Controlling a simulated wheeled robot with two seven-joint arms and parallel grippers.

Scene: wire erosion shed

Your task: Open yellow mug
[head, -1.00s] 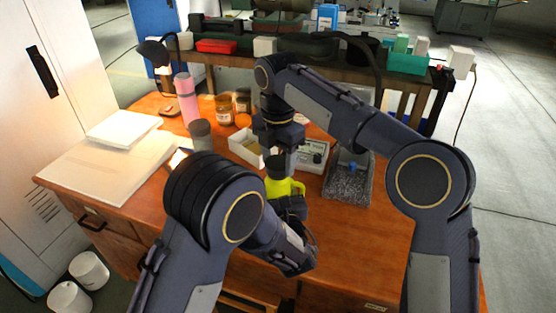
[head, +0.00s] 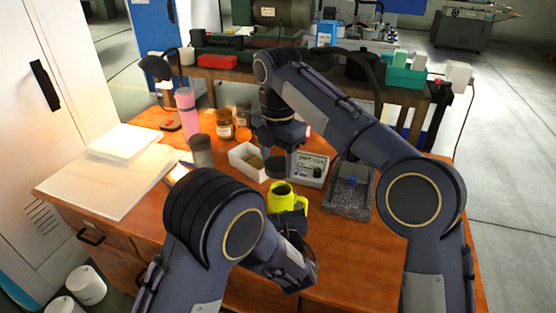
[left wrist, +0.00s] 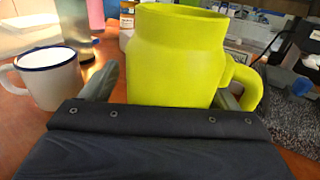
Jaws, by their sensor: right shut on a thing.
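The yellow mug (head: 276,203) stands upright on the wooden table with its top open and dark inside. It also shows large in the left wrist view (left wrist: 175,65), with its handle to the right. My right gripper (head: 279,157) is shut on a dark round lid (head: 276,168) and holds it just above and behind the mug's rim, apart from it. My left gripper (left wrist: 168,92) has its fingers spread on either side of the mug's body, with a small gap showing at the left finger. In the head view the left arm partly hides the mug's lower part.
A white enamel mug (left wrist: 48,82) with a blue rim is left of my left gripper. A pink bottle (head: 187,112) and jars stand farther back.

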